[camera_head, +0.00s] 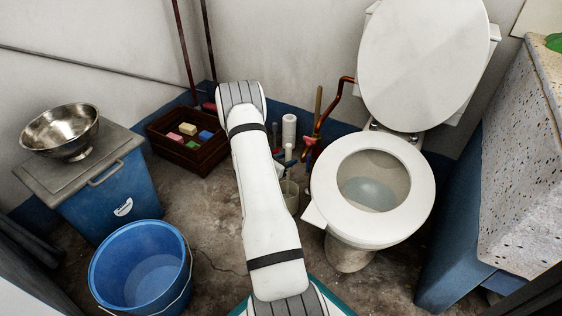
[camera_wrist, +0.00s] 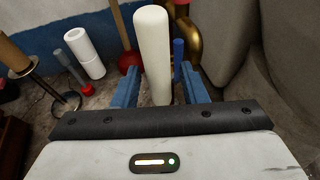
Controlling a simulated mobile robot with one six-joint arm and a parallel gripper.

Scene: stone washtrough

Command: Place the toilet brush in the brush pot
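A thick white upright handle (camera_wrist: 153,45), which looks like the toilet brush's, stands between the two blue fingers of my gripper (camera_wrist: 160,88) in the wrist view. A narrow gap shows at its right side, so the fingers look open around it. Its lower end is hidden behind the gripper body. In the head view a small white rounded top (camera_head: 289,151) shows just right of my arm. Below it a pale greyish pot (camera_head: 290,196), probably the brush pot, stands on the floor left of the toilet, partly hidden by my arm.
The toilet (camera_head: 331,222) stands close on the right, with a copper pipe (camera_head: 335,97) behind. A white roll (camera_wrist: 84,46) and red plunger (camera_wrist: 130,60) stand near the gripper. A blue bucket (camera_head: 104,266) and wooden crate (camera_head: 165,146) are left.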

